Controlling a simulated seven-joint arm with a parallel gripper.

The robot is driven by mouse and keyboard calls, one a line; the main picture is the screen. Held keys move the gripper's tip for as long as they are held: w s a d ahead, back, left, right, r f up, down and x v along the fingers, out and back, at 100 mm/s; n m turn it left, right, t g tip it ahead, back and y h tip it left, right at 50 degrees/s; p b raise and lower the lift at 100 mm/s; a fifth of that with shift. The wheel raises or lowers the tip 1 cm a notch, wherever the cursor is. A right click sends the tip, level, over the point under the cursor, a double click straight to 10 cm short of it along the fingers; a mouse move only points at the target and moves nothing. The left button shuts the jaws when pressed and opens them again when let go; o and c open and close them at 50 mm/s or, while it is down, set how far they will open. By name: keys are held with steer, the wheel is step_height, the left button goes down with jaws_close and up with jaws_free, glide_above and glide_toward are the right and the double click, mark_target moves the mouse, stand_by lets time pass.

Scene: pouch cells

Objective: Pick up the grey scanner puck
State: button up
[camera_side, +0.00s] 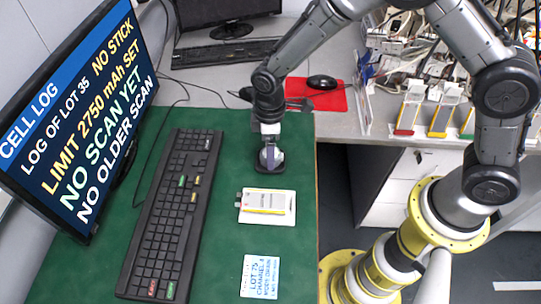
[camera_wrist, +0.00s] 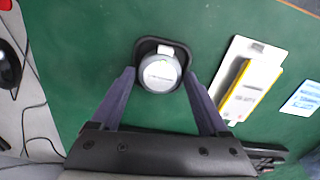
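The grey scanner puck (camera_wrist: 159,73) is round with a small green light and sits in a dark square holder (camera_wrist: 160,42) on the green mat. In the side view the puck is mostly hidden by my gripper (camera_side: 270,158), and the dark holder (camera_side: 270,167) shows beneath. In the wrist view my gripper (camera_wrist: 160,78) is open, with one purple finger on each side of the puck. I cannot tell whether the fingers touch it.
A pouch cell (camera_side: 265,201) with a yellow edge lies on a white tray beside the holder. A lot card (camera_side: 262,276), a black keyboard (camera_side: 172,215) and a monitor (camera_side: 80,105) are on the mat or near it. A black mouse (camera_side: 322,82) lies on a red pad behind.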

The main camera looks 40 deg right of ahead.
steer(key=c, duration=1.1)
steer(key=shift+r, duration=0.1)
